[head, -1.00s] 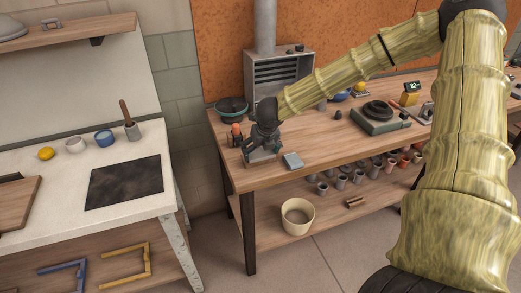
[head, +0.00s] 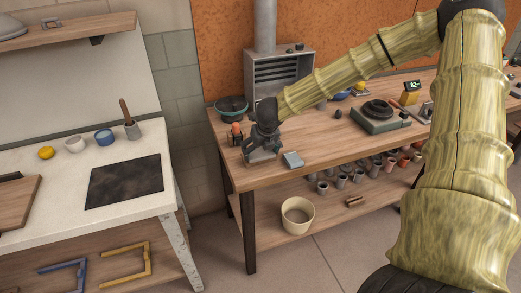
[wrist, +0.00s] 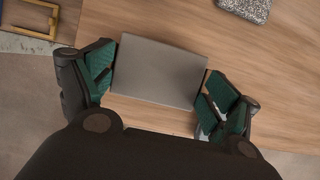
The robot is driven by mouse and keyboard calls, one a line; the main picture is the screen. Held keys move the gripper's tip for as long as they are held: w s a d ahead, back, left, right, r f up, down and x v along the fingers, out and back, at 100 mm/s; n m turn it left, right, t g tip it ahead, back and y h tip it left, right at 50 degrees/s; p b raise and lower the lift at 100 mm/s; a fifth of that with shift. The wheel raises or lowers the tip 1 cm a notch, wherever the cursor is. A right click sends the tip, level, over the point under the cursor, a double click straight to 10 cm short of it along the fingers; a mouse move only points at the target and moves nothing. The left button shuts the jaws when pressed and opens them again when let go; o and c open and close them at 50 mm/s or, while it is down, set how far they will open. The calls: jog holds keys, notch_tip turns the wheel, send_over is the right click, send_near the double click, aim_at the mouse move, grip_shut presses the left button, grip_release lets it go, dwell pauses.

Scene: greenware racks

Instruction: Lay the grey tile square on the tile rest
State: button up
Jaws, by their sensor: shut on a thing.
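The grey tile (wrist: 158,72) is a flat, plain rectangle between the two green-padded fingers of my gripper (wrist: 157,88) in the wrist view. A finger is at each short side of it, and it looks slightly turned in that picture. In the head view my gripper (head: 262,155) points down low over the left end of the wooden workbench (head: 300,178), shut on the tile. I cannot make out the tile rest in either view. The surface beneath the tile is hidden, and I cannot tell whether the tile touches anything.
A small grey block (head: 293,160) lies just right of my gripper; it looks speckled in the wrist view (wrist: 246,8). An orange-topped item (head: 236,133) and a dark green bowl (head: 232,107) stand close behind left. A grey vented unit (head: 279,75) is behind. The bench's front edge is near.

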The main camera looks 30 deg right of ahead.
aim_at(263, 157)
jog(key=o, duration=0.9)
jog(key=shift+s+r, duration=0.1)
jog(key=shift+r, duration=0.05)
jog(key=shift+v, duration=2.8)
jog(key=shift+s, duration=0.1)
